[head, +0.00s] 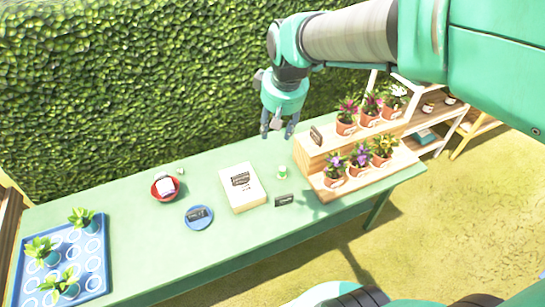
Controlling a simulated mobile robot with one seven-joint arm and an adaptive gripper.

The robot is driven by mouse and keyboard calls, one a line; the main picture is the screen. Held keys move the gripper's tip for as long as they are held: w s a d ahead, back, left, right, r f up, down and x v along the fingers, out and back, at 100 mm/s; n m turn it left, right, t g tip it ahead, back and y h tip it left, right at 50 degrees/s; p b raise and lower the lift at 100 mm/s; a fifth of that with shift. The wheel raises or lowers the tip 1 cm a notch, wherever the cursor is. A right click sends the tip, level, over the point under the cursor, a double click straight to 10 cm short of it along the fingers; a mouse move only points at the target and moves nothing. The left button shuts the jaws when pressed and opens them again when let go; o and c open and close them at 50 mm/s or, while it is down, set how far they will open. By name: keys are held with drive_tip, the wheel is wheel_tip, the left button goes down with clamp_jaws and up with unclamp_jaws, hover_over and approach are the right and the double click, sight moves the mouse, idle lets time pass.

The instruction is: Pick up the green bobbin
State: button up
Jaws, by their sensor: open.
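A small green and white bobbin (283,172) stands on the green table (150,250), between a pale box and a wooden flower stand. It is small in the head view, so its details are hard to make out. My gripper (279,130) points down above the back part of the table, behind and above the bobbin. Its fingers are apart with nothing between them. The bobbin is in full view and the gripper is not touching it.
A pale box (236,196), a dark label (284,200), a blue dish (199,223) and a red bowl (165,190) lie nearby. The stepped wooden stand (310,158) with potted flowers is close on the right. A blue tray (95,285) with plants sits left. A hedge (130,80) stands behind.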

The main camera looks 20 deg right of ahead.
drive_tip(key=w+d+f+n+g, duration=0.15)
drive_tip(key=w+d+f, duration=0.45)
drive_tip(key=w+f, duration=0.65)
drive_tip(key=g, duration=0.2)
hover_over(283, 168)
wheel_tip(283, 168, down, 21)
drive_tip(key=shift+d+r+n, duration=0.1)
drive_tip(key=shift+d+n, duration=0.05)
drive_tip(key=shift+n, duration=0.3)
wheel_tip(283, 168, down, 8)
drive_tip(key=shift+r+b, duration=0.15)
drive_tip(key=shift+b, duration=0.45)
drive_tip(key=shift+f, duration=0.45)
drive_tip(key=shift+f, duration=0.15)
drive_tip(key=shift+w+a+f+b, duration=0.1)
drive_tip(key=shift+f+b, duration=0.25)
drive_tip(key=shift+f, duration=0.9)
drive_tip(key=shift+w+a+f+b, duration=0.1)
drive_tip(key=shift+f+b, duration=0.2)
drive_tip(key=shift+f, duration=0.9)
